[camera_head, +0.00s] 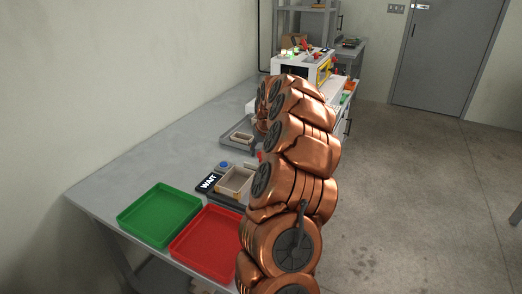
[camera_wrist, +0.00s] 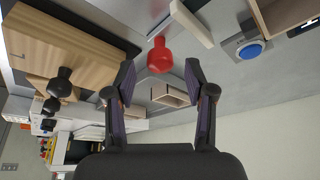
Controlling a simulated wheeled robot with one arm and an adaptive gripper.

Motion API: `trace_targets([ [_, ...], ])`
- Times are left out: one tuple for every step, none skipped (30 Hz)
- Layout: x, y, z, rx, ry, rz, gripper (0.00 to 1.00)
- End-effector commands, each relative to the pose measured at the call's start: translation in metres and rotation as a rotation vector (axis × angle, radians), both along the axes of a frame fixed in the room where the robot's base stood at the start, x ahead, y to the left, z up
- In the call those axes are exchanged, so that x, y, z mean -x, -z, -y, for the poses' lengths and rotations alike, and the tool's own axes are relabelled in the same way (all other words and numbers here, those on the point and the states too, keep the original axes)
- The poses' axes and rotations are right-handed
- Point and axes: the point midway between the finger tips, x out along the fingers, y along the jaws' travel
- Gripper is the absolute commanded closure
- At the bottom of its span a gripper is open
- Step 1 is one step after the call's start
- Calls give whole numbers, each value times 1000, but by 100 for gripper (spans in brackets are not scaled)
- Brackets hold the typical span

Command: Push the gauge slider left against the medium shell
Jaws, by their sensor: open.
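My gripper (camera_wrist: 160,80) is open in the wrist view, its two dark fingers spread with nothing between the tips. A red knob (camera_wrist: 160,57), which looks like the gauge slider's handle, is just beyond the fingertips; I cannot tell if they touch. A pale bar (camera_wrist: 191,22) lies beside the knob. A light wooden open box (camera_wrist: 285,16), probably the medium shell, is at the top right, apart from the bar. In the head view this box (camera_head: 236,182) sits on a dark fixture by the WAIT display. My arm hides the gripper there.
A blue button (camera_head: 224,165) is beside the WAIT display (camera_head: 208,182); it also shows in the wrist view (camera_wrist: 250,50). A smaller open box (camera_head: 239,138) stands farther back. A green tray (camera_head: 160,215) and a red tray (camera_head: 207,234) are at the front.

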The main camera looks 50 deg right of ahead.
Motion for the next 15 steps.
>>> trace_targets([
  [-2,4,1,0,0,-1,46],
  [-2,6,1,0,0,0,46],
  [-3,8,2,0,0,1,46],
  [-3,9,2,0,0,1,46],
  [-4,10,2,0,1,1,46],
  [-4,10,2,1,0,2,46],
  [-4,10,2,1,1,2,46],
  [-4,10,2,1,0,2,46],
  [-4,10,2,1,0,2,46],
  [-4,10,2,1,0,2,46],
  [-4,10,2,1,0,2,46],
  [-4,10,2,1,0,2,49],
  [-4,10,2,1,0,2,52],
  [-4,10,2,0,0,1,55],
  [-4,10,2,0,0,1,59],
])
